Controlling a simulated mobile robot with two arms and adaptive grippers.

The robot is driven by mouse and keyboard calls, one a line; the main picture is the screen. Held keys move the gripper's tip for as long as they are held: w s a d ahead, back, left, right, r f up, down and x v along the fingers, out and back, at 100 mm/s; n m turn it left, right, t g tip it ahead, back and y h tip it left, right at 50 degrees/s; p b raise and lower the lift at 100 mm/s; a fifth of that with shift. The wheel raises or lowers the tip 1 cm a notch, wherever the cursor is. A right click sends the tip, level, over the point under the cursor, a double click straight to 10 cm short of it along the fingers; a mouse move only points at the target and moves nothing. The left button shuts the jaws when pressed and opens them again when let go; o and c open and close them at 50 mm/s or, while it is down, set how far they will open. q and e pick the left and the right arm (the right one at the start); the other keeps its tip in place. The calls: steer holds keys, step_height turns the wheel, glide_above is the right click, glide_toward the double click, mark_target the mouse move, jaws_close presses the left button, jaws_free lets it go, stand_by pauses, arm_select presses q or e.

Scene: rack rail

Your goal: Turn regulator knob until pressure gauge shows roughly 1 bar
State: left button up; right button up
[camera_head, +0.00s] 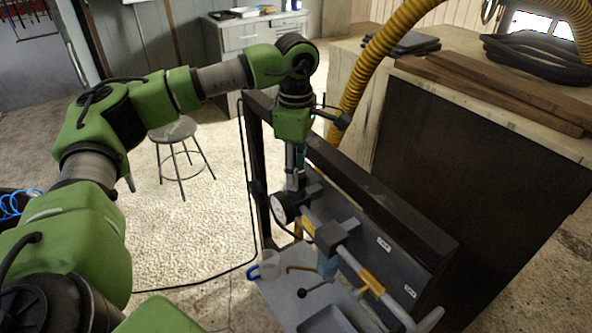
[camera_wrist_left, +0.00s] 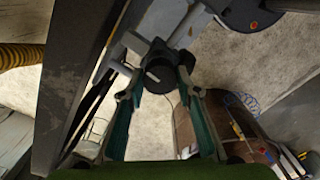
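The regulator knob (camera_wrist_left: 160,73) is a dark round cap seen end-on in the left wrist view, between the fingertips of my left gripper (camera_wrist_left: 160,80). The fingers are spread, one on each side of it; I cannot tell whether they touch it. In the head view, my left gripper (camera_head: 295,178) points down over the rack rail's pipe, beside the pressure gauge (camera_head: 281,207), and mostly hides the knob. The gauge has a dark case and a pale face turned to the left; its needle is too small to read. My right gripper is out of view.
The grey pipe (camera_head: 345,255) runs along a dark panel frame (camera_head: 385,215). Below are a black-balled lever (camera_head: 303,293) and a pale mug with a blue handle (camera_head: 266,268). A yellow hose (camera_head: 352,90) rises behind the frame. A stool (camera_head: 176,131) stands on open floor.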

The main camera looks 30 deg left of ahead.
arm_select(q)
steer(key=shift+n, duration=0.4)
steer(key=n+b, duration=0.1)
steer(key=n, duration=0.4)
steer(key=shift+n, duration=0.3)
steer(key=n, duration=0.3)
steer(key=shift+n, duration=0.3)
steer(key=n, duration=0.3)
steer(key=shift+n, duration=0.3)
steer(key=n, duration=0.5)
steer(key=shift+p, duration=0.35)
steer(key=n, duration=0.5)
steer(key=shift+p, duration=0.3)
steer(key=shift+w, duration=0.1)
steer(key=o, duration=1.1)
